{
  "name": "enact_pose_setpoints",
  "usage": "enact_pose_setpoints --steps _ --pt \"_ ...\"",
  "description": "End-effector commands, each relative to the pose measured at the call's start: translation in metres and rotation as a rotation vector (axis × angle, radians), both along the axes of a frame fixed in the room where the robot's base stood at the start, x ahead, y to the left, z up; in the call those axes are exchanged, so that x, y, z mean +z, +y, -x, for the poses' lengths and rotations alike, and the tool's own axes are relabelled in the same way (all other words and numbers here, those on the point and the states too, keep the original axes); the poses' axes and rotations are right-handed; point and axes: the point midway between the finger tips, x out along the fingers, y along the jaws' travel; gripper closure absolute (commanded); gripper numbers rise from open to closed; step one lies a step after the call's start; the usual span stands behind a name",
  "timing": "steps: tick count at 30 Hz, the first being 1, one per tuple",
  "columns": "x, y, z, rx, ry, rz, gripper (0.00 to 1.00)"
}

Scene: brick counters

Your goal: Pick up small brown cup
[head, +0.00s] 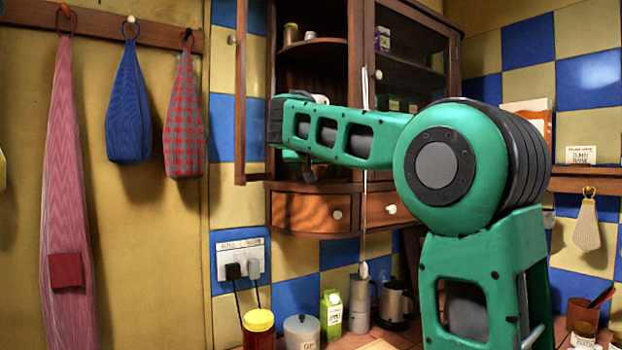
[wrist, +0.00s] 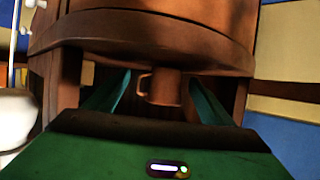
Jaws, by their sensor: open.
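A small brown cup (wrist: 166,88) shows in the wrist view, with its handle on the left. My gripper (wrist: 161,79) is open, with one green finger on each side of the cup in the picture. Gaps show between the cup and both fingers. I cannot tell how far beyond the fingertips the cup is. A curved wooden edge (wrist: 150,45) hangs over the cup's top. In the head view my green arm reaches to the wooden cabinet, and I cannot make out the gripper fingers or this cup there.
The wooden cabinet (head: 312,212) has an open door (head: 240,90) at its left. Below stand a jar with a yellow lid (head: 259,322), a green carton (head: 331,313) and a metal pot (head: 397,300). Wooden sides flank my gripper closely in the wrist view.

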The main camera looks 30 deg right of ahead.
Motion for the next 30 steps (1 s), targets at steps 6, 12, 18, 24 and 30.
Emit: enact_pose_setpoints --steps 6,12,18,24,30 --pt "-0.0086 -0.0129 -0.0150 -0.001 0.001 0.000 0.24" --pt "-0.0086 -0.0127 -0.0151 0.000 0.001 -0.001 0.29" --pt "-0.0085 -0.0127 -0.0149 0.000 0.001 -0.001 0.69" --pt "-0.0083 -0.0125 -0.0148 0.000 0.001 -0.001 0.69" --pt "-0.0037 -0.0124 -0.0150 0.000 -0.001 0.001 0.69"
